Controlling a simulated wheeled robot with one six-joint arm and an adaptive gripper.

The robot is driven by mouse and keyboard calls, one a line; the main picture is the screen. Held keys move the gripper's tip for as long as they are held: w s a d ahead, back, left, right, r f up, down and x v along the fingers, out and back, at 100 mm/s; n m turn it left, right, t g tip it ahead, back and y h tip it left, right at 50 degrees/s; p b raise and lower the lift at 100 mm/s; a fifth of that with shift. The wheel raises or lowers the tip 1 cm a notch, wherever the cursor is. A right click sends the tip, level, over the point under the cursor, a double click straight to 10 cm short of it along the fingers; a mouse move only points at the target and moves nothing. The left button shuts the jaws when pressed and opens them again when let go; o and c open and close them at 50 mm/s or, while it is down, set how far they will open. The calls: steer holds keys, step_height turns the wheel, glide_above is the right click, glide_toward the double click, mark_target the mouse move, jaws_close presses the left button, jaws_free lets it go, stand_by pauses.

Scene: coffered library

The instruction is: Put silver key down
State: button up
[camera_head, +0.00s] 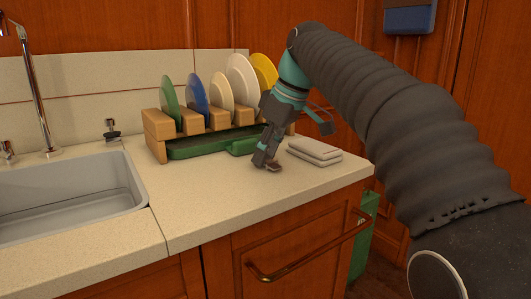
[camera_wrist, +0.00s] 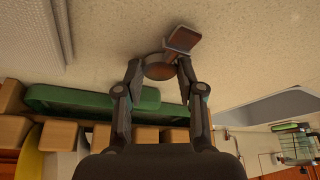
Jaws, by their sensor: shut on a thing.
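My gripper (camera_head: 265,160) points down over the right part of the speckled counter (camera_head: 200,205), in front of the dish rack. In the wrist view my gripper (camera_wrist: 157,68) has its two fingers on either side of the silver key (camera_wrist: 160,68). The key has a round part between the fingertips and a squarish part beyond them, and it looks brownish in this light. In the head view the key (camera_head: 273,167) is a small dark shape at the fingertips, low over the counter. I cannot tell whether it touches the surface.
A wooden dish rack (camera_head: 157,127) with several coloured plates and a green tray (camera_head: 200,145) stands behind my gripper. Folded grey cloths (camera_head: 315,151) lie to its right. A sink (camera_head: 65,190) is at left. Counter in front and left of my gripper is clear.

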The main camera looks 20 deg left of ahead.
steer(key=o, duration=1.1)
steer(key=shift+f, duration=0.1)
steer(key=shift+p+v, duration=1.95)
steer(key=shift+v, duration=4.2)
steer(key=shift+d, duration=0.1)
